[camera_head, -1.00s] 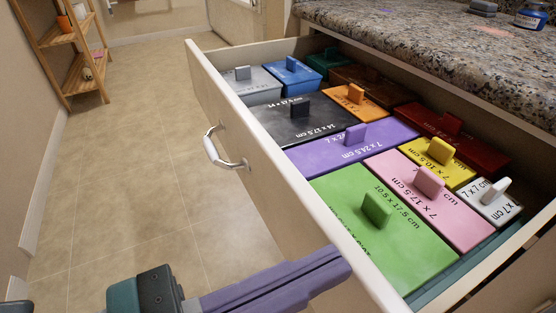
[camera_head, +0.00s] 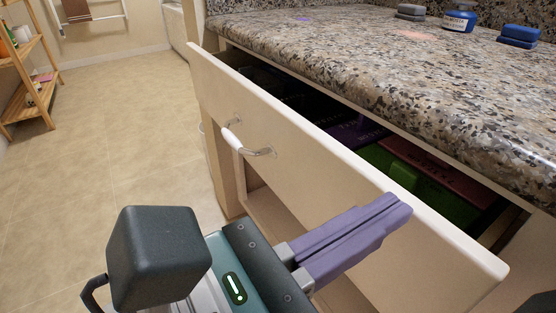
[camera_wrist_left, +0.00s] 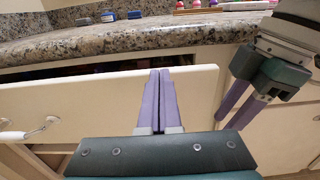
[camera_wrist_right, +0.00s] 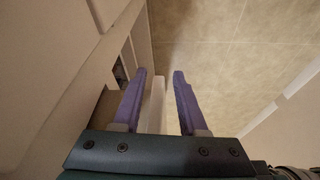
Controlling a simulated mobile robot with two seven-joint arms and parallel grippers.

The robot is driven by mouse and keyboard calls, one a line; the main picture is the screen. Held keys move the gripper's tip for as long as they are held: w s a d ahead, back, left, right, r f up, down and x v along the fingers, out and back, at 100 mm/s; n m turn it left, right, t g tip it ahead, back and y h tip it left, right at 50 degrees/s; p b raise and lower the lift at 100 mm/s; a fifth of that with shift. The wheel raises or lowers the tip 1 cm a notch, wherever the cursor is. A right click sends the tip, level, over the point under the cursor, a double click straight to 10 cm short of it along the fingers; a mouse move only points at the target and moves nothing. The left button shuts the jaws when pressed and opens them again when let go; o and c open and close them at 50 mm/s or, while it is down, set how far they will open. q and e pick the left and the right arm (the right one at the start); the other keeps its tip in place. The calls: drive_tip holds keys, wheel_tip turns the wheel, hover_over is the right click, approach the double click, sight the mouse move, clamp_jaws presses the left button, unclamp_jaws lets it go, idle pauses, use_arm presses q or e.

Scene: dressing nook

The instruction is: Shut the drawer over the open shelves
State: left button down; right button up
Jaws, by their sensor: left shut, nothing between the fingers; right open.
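The drawer (camera_head: 300,160) under the granite counter is partly open, with a gap behind its front. Its white curved handle (camera_head: 245,145) is on the front face; the drawer front also shows in the left wrist view (camera_wrist_left: 95,100). Colored lidded boxes, such as a green one (camera_head: 402,175), sit inside, mostly shaded by the counter. My left gripper (camera_head: 400,208) is shut and empty, its purple fingers at the drawer front; I cannot tell if they touch it. My right gripper (camera_wrist_right: 160,78) is open and points downward; it also shows in the left wrist view (camera_wrist_left: 235,110). Open shelves (camera_head: 265,205) lie below the drawer.
A wooden rack (camera_head: 28,85) stands at the far left. The tiled floor (camera_head: 110,120) between is clear.

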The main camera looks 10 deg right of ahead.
use_arm(q)
drive_tip(key=shift+x, duration=1.85)
drive_tip(key=shift+w+a+b, duration=0.1)
drive_tip(key=shift+a+b, duration=0.05)
drive_tip(key=shift+b, duration=0.15)
